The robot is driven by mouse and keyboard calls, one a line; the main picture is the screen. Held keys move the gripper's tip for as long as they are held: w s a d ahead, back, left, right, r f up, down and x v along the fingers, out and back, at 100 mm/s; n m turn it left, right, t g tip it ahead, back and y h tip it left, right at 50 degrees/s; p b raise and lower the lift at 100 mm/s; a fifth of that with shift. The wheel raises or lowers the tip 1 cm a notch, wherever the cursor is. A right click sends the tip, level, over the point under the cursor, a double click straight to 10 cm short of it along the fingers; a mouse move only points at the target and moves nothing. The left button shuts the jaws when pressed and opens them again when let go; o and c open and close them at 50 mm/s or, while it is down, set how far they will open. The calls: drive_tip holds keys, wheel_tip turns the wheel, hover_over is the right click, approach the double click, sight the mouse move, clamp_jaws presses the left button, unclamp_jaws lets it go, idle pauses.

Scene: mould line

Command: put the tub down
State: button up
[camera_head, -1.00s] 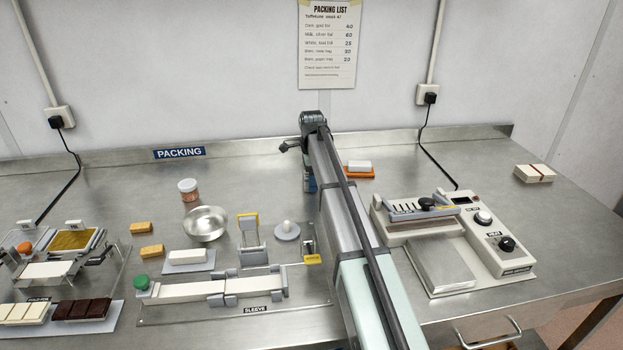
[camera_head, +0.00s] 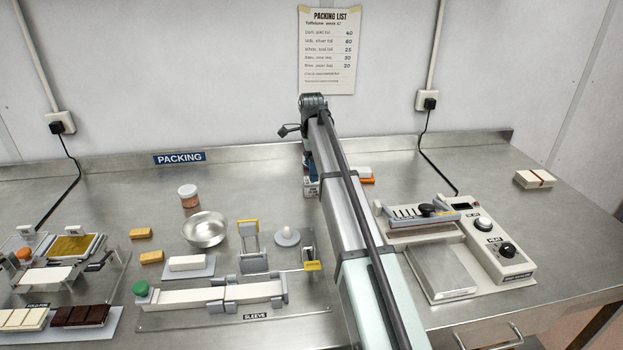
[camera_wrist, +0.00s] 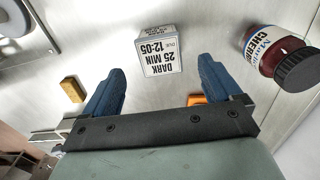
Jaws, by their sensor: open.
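A small pale tub (camera_wrist: 159,52) with a printed label, "DARK 25 MIN DUE 12:05", sits on the steel bench in the wrist view. My gripper (camera_wrist: 161,68) is open, its two blue fingers spread to either side below the tub in the picture, with clear gaps to it. The tub also shows in the head view (camera_head: 311,189), just left of my arm, which hides part of it. My fingers are mostly hidden by the arm there.
A cherry jar (camera_wrist: 278,55) with a black lid lies right of the tub in the wrist view. An orange item (camera_wrist: 197,100) is near the right finger.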

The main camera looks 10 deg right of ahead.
drive_tip(key=shift+r, duration=2.55)
drive_tip(key=shift+d, duration=0.15)
